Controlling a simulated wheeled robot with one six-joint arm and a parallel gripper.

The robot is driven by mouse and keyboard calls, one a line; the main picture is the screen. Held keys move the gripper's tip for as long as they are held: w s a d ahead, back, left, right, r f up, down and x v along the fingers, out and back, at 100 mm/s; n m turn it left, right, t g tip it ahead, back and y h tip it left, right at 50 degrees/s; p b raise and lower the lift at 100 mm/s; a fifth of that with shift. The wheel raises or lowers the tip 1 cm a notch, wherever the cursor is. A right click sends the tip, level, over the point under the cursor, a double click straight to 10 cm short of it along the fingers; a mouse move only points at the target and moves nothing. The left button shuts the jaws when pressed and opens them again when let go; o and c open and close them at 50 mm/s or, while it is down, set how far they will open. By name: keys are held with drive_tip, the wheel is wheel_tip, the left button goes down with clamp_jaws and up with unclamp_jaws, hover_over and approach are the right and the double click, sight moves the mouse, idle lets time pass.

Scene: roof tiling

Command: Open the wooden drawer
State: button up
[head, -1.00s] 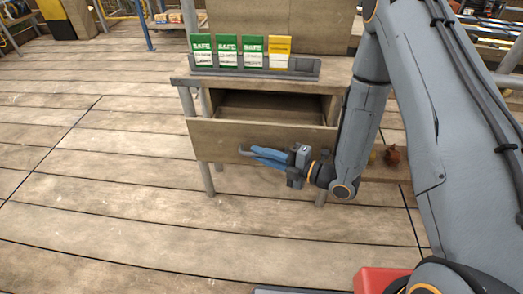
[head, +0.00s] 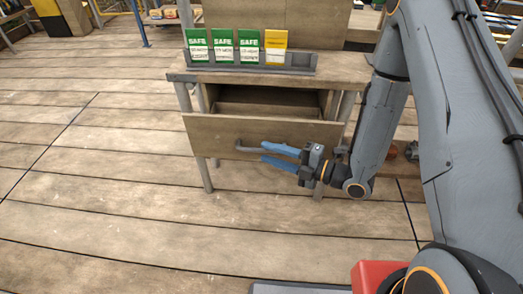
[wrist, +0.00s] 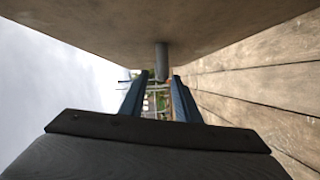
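The wooden drawer (head: 212,133) is pulled out of the bench, and its dark interior shows behind the front panel. In the wrist view the drawer front (wrist: 90,25) fills the top. A grey bar handle (head: 246,149) sits on the front panel; it stands out from the panel in the wrist view (wrist: 161,60). My gripper (head: 262,153) has blue fingers spread apart, close to the handle at the front of the drawer. In the wrist view the fingers (wrist: 155,86) are apart with a gap between them, and the handle shows just beyond their tips.
The wooden bench (head: 345,68) carries a grey rack (head: 235,67) with green SAFE cards (head: 222,45) and a yellow card (head: 275,45). Small brownish objects (head: 411,150) sit on a low shelf at right. The plank floor (head: 110,190) in front and at left is clear.

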drive_tip(key=shift+v, duration=1.75)
